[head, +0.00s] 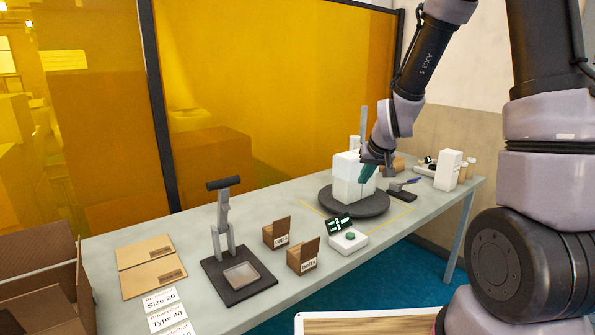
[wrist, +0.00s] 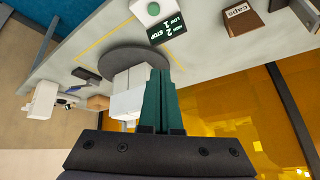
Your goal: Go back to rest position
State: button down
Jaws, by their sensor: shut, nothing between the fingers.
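My gripper (head: 368,172) is at the right part of the table, close to white boxes (head: 347,180) that stand on a dark round turntable (head: 355,203). In the wrist view its green fingers (wrist: 158,100) are together with nothing between them. The white boxes (wrist: 130,88) show just left of the fingers in that view. Whether the fingers touch the boxes cannot be told. My arm reaches down from the upper right in the head view.
A controller with a green button (head: 349,240) and display stands before the turntable. A dark press-like stand (head: 238,275), small brown boxes (head: 303,256), flat cardboard (head: 150,265) and labels (head: 165,310) lie further left. White containers (head: 448,170) stand at the right end. An orange screen (head: 270,90) stands behind.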

jog(key=s+d+r+m, duration=0.1)
jog(key=s+d+r, duration=0.1)
jog(key=s+r, duration=0.45)
jog(key=s+d+r+m, duration=0.1)
jog(key=s+r, duration=0.3)
jog(key=r, duration=0.6)
jog(key=s+d+r+m, duration=0.1)
jog(key=s+r, duration=0.2)
jog(key=s, duration=0.3)
jog(key=s+d+r, duration=0.1)
jog(key=s+r, duration=0.2)
jog(key=s, duration=0.3)
jog(key=shift+s+r+m+t+y, duration=0.3)
jog(key=shift+s+m+y, duration=0.05)
jog(key=shift+m+y, duration=0.05)
jog(key=shift+w, duration=0.15)
